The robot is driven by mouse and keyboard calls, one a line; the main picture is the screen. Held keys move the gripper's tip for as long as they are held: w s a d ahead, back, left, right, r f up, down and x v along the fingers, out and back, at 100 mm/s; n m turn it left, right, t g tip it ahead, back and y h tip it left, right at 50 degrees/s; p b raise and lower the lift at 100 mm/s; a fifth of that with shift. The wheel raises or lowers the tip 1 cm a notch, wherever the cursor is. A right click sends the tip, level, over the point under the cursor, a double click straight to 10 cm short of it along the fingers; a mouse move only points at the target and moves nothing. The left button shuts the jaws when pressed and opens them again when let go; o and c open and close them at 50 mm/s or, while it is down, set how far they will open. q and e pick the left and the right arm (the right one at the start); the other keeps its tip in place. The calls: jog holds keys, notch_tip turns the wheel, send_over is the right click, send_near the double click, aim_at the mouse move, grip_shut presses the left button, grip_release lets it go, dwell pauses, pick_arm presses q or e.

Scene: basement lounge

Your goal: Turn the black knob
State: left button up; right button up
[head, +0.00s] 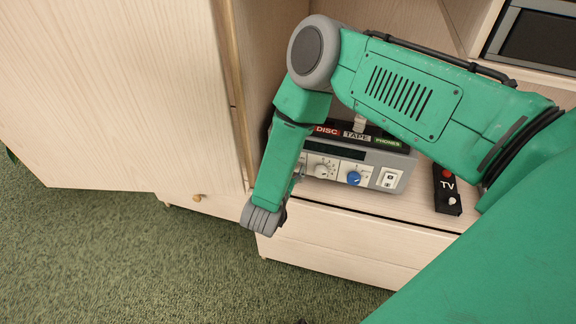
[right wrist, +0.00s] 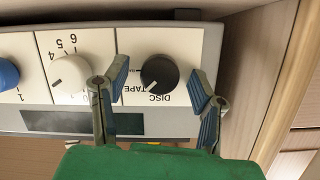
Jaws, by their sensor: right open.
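The black knob (right wrist: 159,74) is on the front panel of the grey device (head: 352,160), beside the labels DISC and TAPE in the right wrist view. In the head view my right arm hides that knob. My right gripper (right wrist: 162,100) is open, with one blue-padded finger on each side of the black knob. The fingers look apart from the knob, but the depth is hard to tell. In the head view only my green right arm shows, reaching down in front of the device. My left gripper is in neither view.
A white knob (right wrist: 70,75) is close to the left finger, and a blue knob (head: 354,178) is further along the panel. A pale cabinet wall (right wrist: 262,85) is close beside the right finger.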

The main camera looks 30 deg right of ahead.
jog(key=v, duration=1.2)
jog(key=shift+w+d, duration=0.1)
jog(key=s+f+n+y, duration=0.4)
jog(key=f+n+y, duration=0.3)
jog(key=y, duration=0.1)
jog(key=s+d+n+g+y, duration=0.1)
jog(key=s+d+n+g, duration=0.1)
jog(key=s, duration=0.7)
jog(key=s+d+n+g+y, duration=0.2)
jog(key=s+g, duration=0.4)
jog(key=s, duration=0.3)
jog(key=shift+s+d+f+n+g, duration=0.3)
jog(key=shift+d+n, duration=0.15)
jog(key=shift+n, duration=0.45)
jog(key=shift+s+r, duration=0.1)
jog(key=shift+s, duration=0.15)
jog(key=shift+c, duration=0.3)
